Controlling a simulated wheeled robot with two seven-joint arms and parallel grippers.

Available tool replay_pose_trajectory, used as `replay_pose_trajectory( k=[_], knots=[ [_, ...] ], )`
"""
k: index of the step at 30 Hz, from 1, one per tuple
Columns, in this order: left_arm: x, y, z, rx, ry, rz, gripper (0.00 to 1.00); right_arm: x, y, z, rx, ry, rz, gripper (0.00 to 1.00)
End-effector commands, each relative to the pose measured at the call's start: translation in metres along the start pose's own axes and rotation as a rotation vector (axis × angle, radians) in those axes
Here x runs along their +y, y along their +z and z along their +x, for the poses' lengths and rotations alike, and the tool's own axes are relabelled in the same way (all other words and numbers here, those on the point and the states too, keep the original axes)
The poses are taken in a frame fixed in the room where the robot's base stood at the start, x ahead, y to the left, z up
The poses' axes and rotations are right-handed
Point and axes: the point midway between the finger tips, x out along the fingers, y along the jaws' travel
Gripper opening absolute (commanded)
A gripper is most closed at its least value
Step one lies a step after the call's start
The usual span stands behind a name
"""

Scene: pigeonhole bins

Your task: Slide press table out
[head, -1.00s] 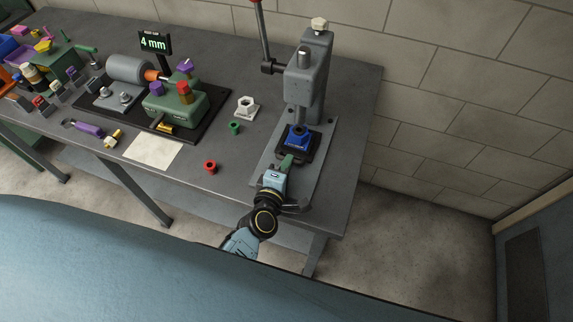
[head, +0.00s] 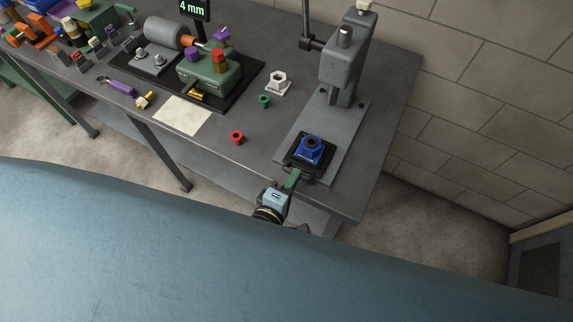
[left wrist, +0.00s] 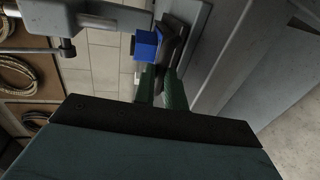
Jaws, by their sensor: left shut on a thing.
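The press table (head: 297,168) is a small black sliding plate at the front of the grey press base (head: 345,127). A blue block with a round dark hole (head: 312,149) sits on it, clear of the press column (head: 345,65). My left gripper (head: 291,180) has green fingers and is shut at the front edge of the press table. In the left wrist view the green fingers (left wrist: 162,90) close on a dark part beside the blue block (left wrist: 147,44); the exact grip is partly hidden. My right gripper is not in view.
A red bushing (head: 237,137), a green bushing (head: 264,101) and a white hex part (head: 278,83) stand left of the press. A green and grey machine (head: 208,70) is further left. The brick wall is to the right.

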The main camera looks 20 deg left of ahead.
Motion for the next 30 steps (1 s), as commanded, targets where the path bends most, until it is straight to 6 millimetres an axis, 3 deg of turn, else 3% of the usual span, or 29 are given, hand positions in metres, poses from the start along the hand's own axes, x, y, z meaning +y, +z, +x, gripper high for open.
replay_pose_trajectory(
  k=[9, 10, 15, 24, 30],
  knots=[
    [0.0, 0.0, -0.001, -0.002, 0.0, 0.002, 0.0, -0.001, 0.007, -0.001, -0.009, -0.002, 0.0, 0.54],
    [0.0, 0.0, -0.001, -0.002, 0.0, 0.001, 0.15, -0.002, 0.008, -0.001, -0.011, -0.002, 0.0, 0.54],
    [0.0, 0.0, -0.001, -0.001, 0.0, 0.001, 0.34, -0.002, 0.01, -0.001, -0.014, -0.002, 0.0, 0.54],
    [-0.001, 0.0, -0.004, -0.001, -0.001, 0.0, 0.34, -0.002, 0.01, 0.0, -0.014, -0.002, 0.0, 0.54],
    [-0.002, 0.0, -0.028, -0.002, -0.003, 0.0, 0.34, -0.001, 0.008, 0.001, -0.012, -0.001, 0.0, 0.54]
  ],
)
